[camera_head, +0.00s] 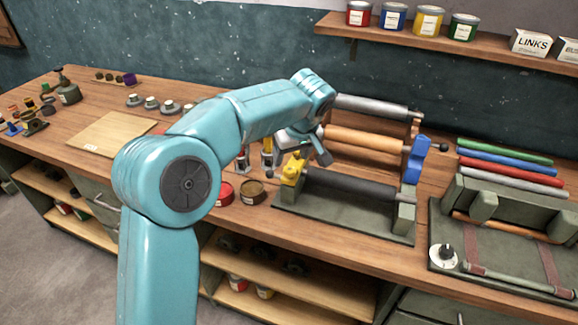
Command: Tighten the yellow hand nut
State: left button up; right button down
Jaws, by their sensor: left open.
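The yellow hand nut (291,171) sits at the left end of a roller stand (345,216), beside the end of a dark roller (349,185). My left arm comes in from the left and reaches over the bench. My left gripper (303,151) is open just above and slightly right of the yellow nut, apart from it as far as I can tell. Part of the gripper is hidden behind my own wrist. A blue part (415,160) stands at the right end of the stand. My right gripper is not in view.
An orange-brown roller (362,138) and a grey roller (372,106) lie behind the dark one. Open red (224,193) and brown (252,192) tins stand left of the stand. A green-grey press fixture (510,205) and coloured rods (508,166) are at the right.

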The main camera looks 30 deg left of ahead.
aim_at(290, 170)
pick_arm(q)
jog(key=f, duration=0.1)
jog(key=w+f, duration=0.1)
jog(key=f, duration=0.1)
jog(key=w+f, duration=0.1)
jog(key=shift+a+f, duration=0.3)
jog(key=shift+f, duration=0.05)
jog(key=shift+s+a+f+p, duration=0.25)
jog(key=shift+a+f+p, duration=0.05)
jog(key=shift+a+f, duration=0.25)
jog(key=shift+w+d, duration=0.3)
jog(key=shift+s+a, duration=0.2)
jog(key=c, duration=1)
jog(key=shift+d, duration=0.15)
jog(key=shift+c, duration=0.2)
